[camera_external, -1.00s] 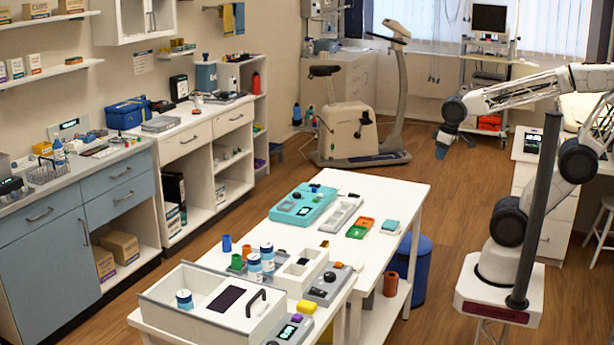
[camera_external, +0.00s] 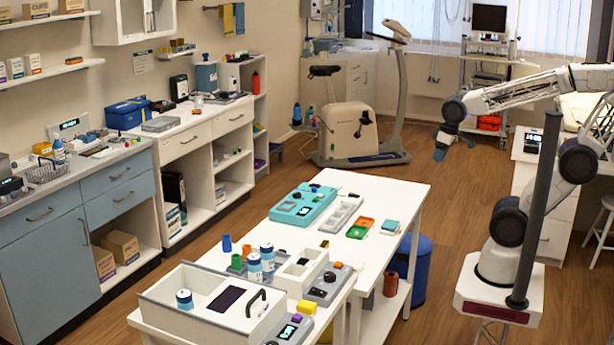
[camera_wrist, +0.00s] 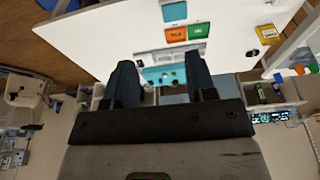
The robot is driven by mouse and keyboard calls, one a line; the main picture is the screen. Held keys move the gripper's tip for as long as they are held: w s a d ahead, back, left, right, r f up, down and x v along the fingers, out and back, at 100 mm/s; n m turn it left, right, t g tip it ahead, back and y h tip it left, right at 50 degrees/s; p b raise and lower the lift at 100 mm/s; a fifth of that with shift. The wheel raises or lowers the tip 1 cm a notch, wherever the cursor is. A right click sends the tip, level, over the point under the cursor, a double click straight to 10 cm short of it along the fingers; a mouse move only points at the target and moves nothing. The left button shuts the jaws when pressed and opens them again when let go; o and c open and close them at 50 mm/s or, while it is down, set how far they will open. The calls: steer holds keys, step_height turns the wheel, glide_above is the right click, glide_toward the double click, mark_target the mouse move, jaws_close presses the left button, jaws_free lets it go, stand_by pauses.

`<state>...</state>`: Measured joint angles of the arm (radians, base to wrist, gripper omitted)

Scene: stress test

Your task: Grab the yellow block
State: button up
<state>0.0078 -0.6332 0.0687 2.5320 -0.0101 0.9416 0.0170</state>
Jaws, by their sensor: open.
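A yellow block (camera_external: 306,307) sits near the front edge of the closer white table, beside a small purple block (camera_external: 296,318). My gripper (camera_external: 440,154) hangs in the air beyond the table's right side, well apart from both. In the wrist view my gripper (camera_wrist: 162,78) has its two fingers spread with nothing held between them.
A dark post (camera_external: 535,210) stands beside my arm. A blue bin (camera_external: 420,270) stands by the table.

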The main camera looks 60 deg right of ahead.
steer(key=w+a+n+t+y, duration=0.2)
steer(key=w+a+t+y, duration=0.1)
steer(key=w+a, duration=1.2)
steer(key=w+a+n+t+y, duration=0.25)
steer(key=w+a, duration=0.75)
steer(key=a, duration=0.8)
steer(key=a+f+t, duration=0.1)
steer(key=a+f, duration=0.2)
steer(key=a, duration=0.7)
steer(key=a+f+m+t, duration=0.1)
steer(key=a+f, duration=0.2)
steer(key=a, duration=0.7)
steer(key=a+f+t, duration=0.1)
steer(key=a+f, duration=0.2)
steer(key=a, duration=0.7)
steer(key=shift+s+a+f+m+t, duration=0.25)
steer(key=shift+s+a+f+m, duration=0.05)
steer(key=shift+a+m, duration=0.05)
steer(key=s+a+f+m+t+h, duration=0.1)
steer(key=s+a+f+h, duration=0.1)
steer(key=s+a+f, duration=0.3)
steer(key=s+a+f+m+t+h, duration=0.1)
steer(key=s+a+f+h, duration=0.2)
steer(key=s, duration=0.6)
steer(key=shift+s+a+f+m, duration=0.3)
steer(key=shift+s+a+f, duration=0.1)
steer(key=shift+a+f, duration=0.5)
